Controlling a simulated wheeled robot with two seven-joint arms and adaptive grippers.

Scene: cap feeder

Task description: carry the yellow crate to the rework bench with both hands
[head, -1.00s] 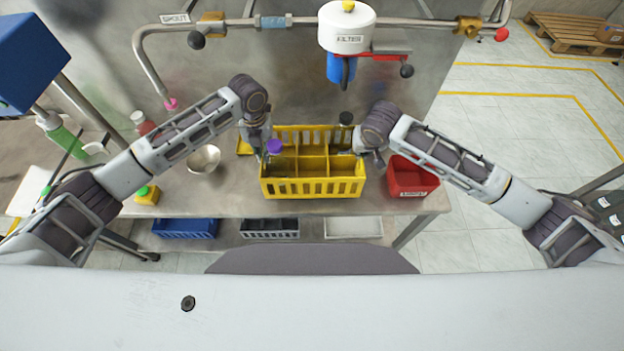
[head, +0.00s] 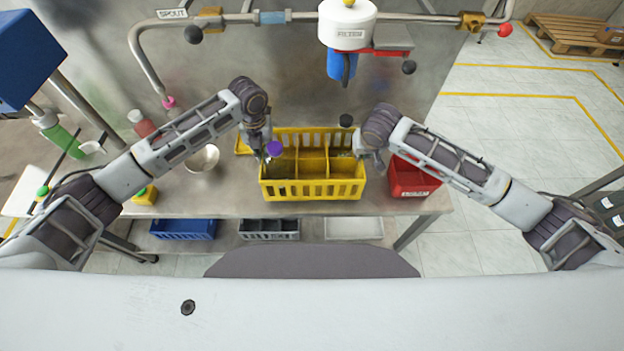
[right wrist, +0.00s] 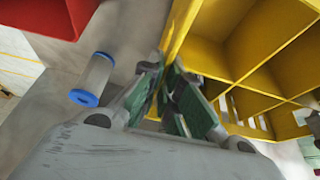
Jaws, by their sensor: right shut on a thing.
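The yellow crate (head: 312,190), slotted and divided into compartments, stands on the steel bench (head: 230,200) in the head view. A purple-capped bottle (head: 274,149) appears to be in its left part. My left gripper (head: 264,148) is at the crate's left end; its fingers are too small and hidden to judge. My right gripper (head: 364,156) is at the crate's right end. In the right wrist view, my right gripper's (right wrist: 178,95) green-padded fingers are closed at the wall of the crate (right wrist: 215,60), and the compartments seen there look empty. No bench is readable as the rework bench.
A red bin (head: 413,180) stands close right of the crate. A dark-capped bottle (head: 346,121) is by its rear right. A filter unit (head: 347,30) and spout pipe (head: 150,70) hang above. A bowl (head: 203,158) and yellow bottle (head: 147,195) are left. Floor is open at right.

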